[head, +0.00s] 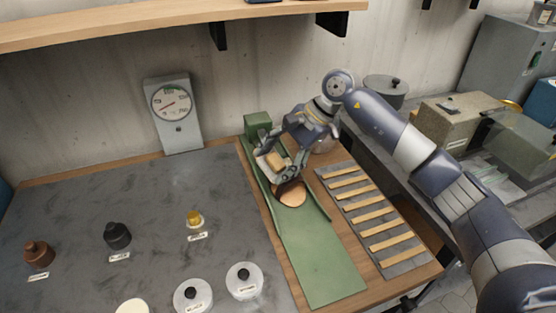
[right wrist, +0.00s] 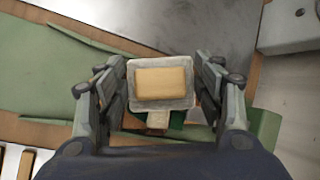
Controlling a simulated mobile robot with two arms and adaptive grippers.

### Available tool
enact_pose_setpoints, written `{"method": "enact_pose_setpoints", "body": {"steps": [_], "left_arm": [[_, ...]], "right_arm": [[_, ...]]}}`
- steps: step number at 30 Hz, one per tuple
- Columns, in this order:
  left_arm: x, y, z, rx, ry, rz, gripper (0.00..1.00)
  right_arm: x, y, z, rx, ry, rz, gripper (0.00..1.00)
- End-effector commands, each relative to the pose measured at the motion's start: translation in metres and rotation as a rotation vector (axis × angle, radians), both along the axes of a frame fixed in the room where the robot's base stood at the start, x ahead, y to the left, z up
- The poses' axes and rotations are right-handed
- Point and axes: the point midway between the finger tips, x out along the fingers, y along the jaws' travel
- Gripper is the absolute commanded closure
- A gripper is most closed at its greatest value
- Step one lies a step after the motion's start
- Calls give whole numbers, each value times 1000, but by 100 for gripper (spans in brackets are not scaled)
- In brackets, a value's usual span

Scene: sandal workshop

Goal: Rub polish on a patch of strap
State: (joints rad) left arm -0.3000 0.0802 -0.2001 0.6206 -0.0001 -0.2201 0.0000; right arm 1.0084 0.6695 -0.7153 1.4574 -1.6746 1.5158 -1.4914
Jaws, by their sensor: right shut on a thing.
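My right gripper (head: 283,165) is shut on a pale applicator with a tan block on it. In the right wrist view the applicator (right wrist: 161,102) sits between the two fingers of my right gripper (right wrist: 161,90), its tan block (right wrist: 161,82) facing the camera. The gripper is over the far part of a long green runner (head: 318,262) with raised side edges. A copper-brown rounded patch (head: 292,196) lies on the runner just below the gripper, partly hidden by it. I cannot tell whether the applicator touches anything below. My left gripper is out of view.
Brown (head: 38,256), black (head: 117,236) and yellow (head: 194,219) containers stand on the grey mat (head: 160,185) at left, with white lidded tins (head: 244,280) near the front. A slatted rack (head: 384,227) lies right of the runner. A gauge (head: 172,104) stands behind.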

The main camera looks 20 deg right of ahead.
Motion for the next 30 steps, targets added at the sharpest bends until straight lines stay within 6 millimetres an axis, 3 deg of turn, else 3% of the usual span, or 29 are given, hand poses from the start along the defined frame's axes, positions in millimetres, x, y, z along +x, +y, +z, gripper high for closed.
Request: {"method": "enact_pose_setpoints", "body": {"steps": [16, 30], "left_arm": [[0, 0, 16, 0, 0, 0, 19], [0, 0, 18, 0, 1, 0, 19]], "right_arm": [[-20, -5, 49, -1, -2, 0, 57], [-23, -6, 55, 0, -1, -1, 57]]}}
